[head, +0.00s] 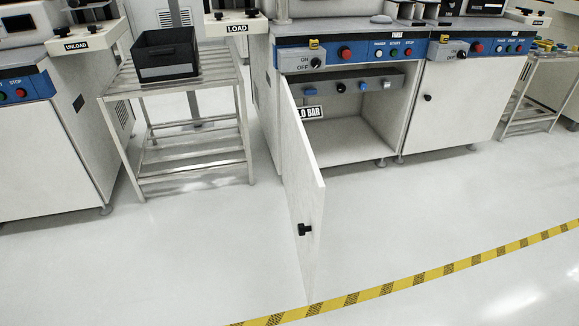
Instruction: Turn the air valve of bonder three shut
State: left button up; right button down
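Inside, a row of small fittings sits high on the back wall: a blue one (310,92), a dark one (340,88), another blue one (363,87) and a pale one (387,85). I cannot tell for sure which is the air valve or how its handle is turned. A sign ending in BAR (310,112) is partly hidden by the door. Neither gripper shows.
A metal rack (190,180) with a black bin (166,55) stands left of the bonder. Another bonder, its door (450,100) shut, stands at right. Yellow-and-black floor tape (430,272) crosses the front. The floor (200,250) is clear.

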aim_at(309, 92)
jog(key=i+l, duration=0.35)
jog(key=l, duration=0.9)
jog(key=i+l, duration=0.1)
jog(key=l, duration=0.3)
jog(key=i+l+u, duration=0.1)
jog(key=l, duration=0.25)
jog(key=i+l+u, duration=0.1)
jog(key=l, duration=0.3)
